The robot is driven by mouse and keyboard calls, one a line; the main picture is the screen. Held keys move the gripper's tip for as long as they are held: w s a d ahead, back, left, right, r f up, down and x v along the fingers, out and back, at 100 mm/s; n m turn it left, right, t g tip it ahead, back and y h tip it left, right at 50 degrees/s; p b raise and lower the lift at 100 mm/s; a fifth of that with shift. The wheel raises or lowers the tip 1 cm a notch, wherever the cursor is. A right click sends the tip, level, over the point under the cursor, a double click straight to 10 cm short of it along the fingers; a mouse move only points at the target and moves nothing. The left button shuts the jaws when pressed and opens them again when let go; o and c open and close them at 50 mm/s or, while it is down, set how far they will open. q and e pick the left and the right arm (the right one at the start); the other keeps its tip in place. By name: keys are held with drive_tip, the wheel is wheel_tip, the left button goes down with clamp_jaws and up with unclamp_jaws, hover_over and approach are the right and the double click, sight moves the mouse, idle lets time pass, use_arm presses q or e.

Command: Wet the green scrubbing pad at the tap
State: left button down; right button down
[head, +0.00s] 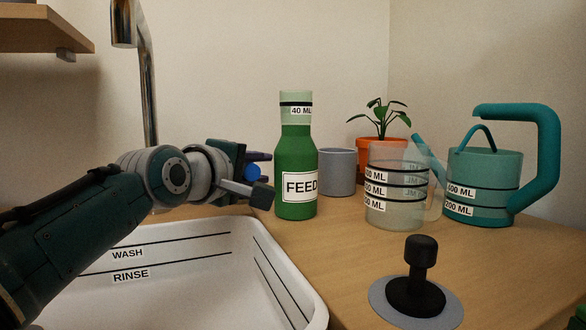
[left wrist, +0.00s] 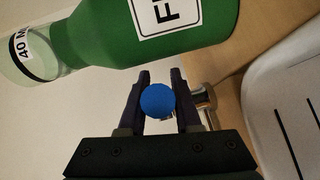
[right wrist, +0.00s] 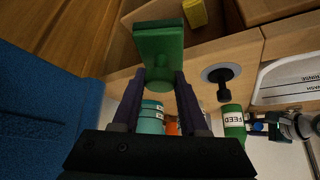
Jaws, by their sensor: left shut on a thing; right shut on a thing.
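The green scrubbing pad (right wrist: 158,40) is in my right gripper (right wrist: 160,82), which is shut on its round green grip in the right wrist view. A bit of green at the bottom right corner of the head view may be the pad. The chrome tap (head: 146,75) rises behind the white basin (head: 215,285), its spout end at the top left; no water shows. My left gripper (head: 262,180) is shut on a blue knob (left wrist: 158,100), which sits between its fingers in the left wrist view, with a chrome stem behind it.
The green feed bottle (head: 296,160) stands close to my left gripper. Behind are a grey cup (head: 338,172), a potted plant (head: 382,152), a clear jug (head: 385,195) and a teal watering can (head: 485,185). A black-handled stopper (head: 420,275) stands at front right. A yellow object (right wrist: 195,12) lies below.

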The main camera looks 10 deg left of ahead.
drive_tip(key=shift+r, duration=0.1)
idle(0.7)
use_arm(q)
drive_tip(key=r+g+p, duration=0.1)
drive_tip(key=p, duration=0.4)
drive_tip(key=shift+r+n, duration=0.2)
drive_tip(key=shift+n, duration=0.2)
use_arm(e)
wheel_tip(320, 180, up, 5)
drive_tip(key=shift+f, duration=0.15)
use_arm(q)
drive_tip(key=shift+f, duration=0.1)
use_arm(e)
drive_tip(key=shift+r, duration=0.25)
use_arm(q)
drive_tip(key=shift+f, duration=0.15)
use_arm(e)
drive_tip(key=shift+f, duration=0.1)
use_arm(q)
drive_tip(key=c, duration=0.6)
unclamp_jaws()
